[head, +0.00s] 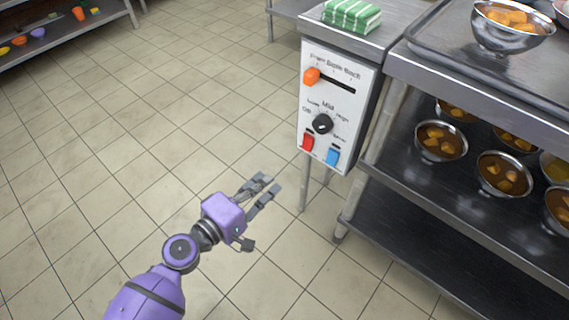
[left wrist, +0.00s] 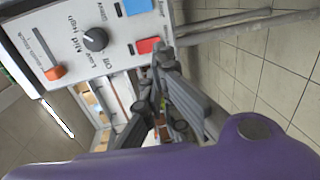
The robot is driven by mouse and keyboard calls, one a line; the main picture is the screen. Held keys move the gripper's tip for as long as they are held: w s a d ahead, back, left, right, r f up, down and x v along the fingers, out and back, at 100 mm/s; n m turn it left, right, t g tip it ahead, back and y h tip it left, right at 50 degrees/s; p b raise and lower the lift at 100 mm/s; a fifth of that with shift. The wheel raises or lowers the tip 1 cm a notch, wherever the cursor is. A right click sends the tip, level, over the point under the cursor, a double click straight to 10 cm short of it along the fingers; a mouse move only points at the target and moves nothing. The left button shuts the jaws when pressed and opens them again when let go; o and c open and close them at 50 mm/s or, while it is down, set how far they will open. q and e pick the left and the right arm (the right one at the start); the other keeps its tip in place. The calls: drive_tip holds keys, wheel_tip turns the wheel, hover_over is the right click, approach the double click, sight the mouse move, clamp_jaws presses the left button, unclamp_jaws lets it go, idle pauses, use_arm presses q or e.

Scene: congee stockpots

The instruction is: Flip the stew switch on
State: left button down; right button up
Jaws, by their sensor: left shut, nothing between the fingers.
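A white control panel (head: 335,108) is on the front of a steel stand. It has an orange slider (head: 311,76), a black knob (head: 322,124), a red switch (head: 307,142) and a blue switch (head: 332,156) at the bottom. Small lettering above the two switches is too small to read surely, so I cannot tell which is the stew switch. My left gripper (head: 268,187) is shut and empty, in front of and below the panel, apart from it. In the left wrist view the fingers point toward the red switch (left wrist: 148,45), with the blue switch (left wrist: 137,6) beyond.
A steel shelf rack (head: 475,92) with several metal bowls of stew stands right of the panel. A green-and-white striped cloth stack (head: 351,14) lies on top of the stand. A low shelf (head: 75,40) is at far left. The tiled floor between is clear.

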sight(305, 149)
use_arm(q)
drive_tip(key=x, duration=1.3)
drive_tip(key=shift+w+d, duration=0.2)
use_arm(e)
drive_tip(key=shift+f, duration=0.2)
use_arm(q)
drive_tip(key=shift+w+d+f+b, duration=0.25)
drive_tip(key=shift+w+b, duration=0.1)
drive_tip(key=shift+b, duration=0.15)
use_arm(e)
drive_tip(key=shift+w+f, duration=0.15)
drive_tip(key=shift+f, duration=0.1)
use_arm(q)
drive_tip(key=shift+s, duration=0.1)
